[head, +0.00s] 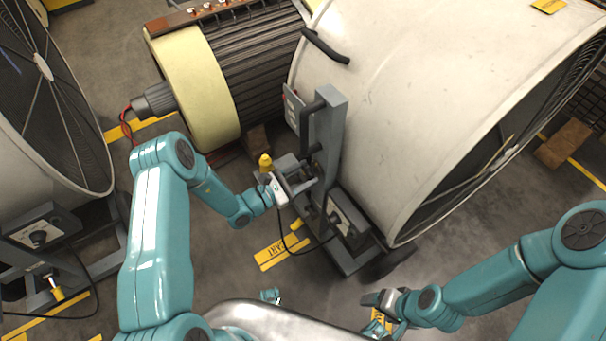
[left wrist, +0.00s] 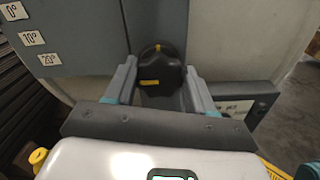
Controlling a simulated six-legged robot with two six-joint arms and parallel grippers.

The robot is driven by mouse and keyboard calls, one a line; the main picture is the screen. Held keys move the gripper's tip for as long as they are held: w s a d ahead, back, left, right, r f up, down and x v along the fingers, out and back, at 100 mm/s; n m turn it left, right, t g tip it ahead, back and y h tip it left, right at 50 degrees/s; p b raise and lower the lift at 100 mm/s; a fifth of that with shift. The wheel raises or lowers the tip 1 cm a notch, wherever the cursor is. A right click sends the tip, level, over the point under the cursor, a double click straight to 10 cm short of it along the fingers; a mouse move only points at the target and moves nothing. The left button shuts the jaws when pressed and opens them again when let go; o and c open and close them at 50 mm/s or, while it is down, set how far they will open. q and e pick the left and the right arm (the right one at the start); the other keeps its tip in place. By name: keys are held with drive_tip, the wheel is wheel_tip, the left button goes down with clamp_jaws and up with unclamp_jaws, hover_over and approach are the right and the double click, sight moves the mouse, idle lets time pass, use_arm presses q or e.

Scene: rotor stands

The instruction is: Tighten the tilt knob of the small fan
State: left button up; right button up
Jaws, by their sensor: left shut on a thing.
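The fan in front of me is a pale drum (head: 400,100) on a grey wheeled stand (head: 327,125). Its black tilt knob (left wrist: 160,72), with yellow marks, shows in the left wrist view, in front of the grey upright. My left gripper (head: 300,178) is at the upright, and its fingers (left wrist: 161,85) stand on either side of the knob, shut on it. In the head view the gripper mostly hides the knob. My right gripper (head: 378,299) is low in the head view, apart from the stand; its jaw opening is unclear.
Angle labels (left wrist: 28,38) sit left of the knob. A second drum fan (head: 40,110) stands at left, with a yellow-ended motor (head: 200,90) at the back. A control box (head: 347,218) with a black cable is on the stand's base. Yellow floor markings (head: 280,252) lie near.

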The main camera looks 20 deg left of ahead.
use_arm(q)
drive_tip(key=m, duration=0.4)
drive_tip(key=shift+m, duration=0.3)
drive_tip(key=m, duration=0.4)
drive_tip(key=shift+s+d+f+m, duration=0.1)
drive_tip(key=shift+m, duration=0.2)
drive_tip(key=m+b, duration=0.1)
drive_tip(key=m, duration=0.3)
drive_tip(key=shift+f+m, duration=0.1)
drive_tip(key=shift+m, duration=2)
drive_tip(key=o, duration=1.1)
drive_tip(key=shift+c, duration=0.2)
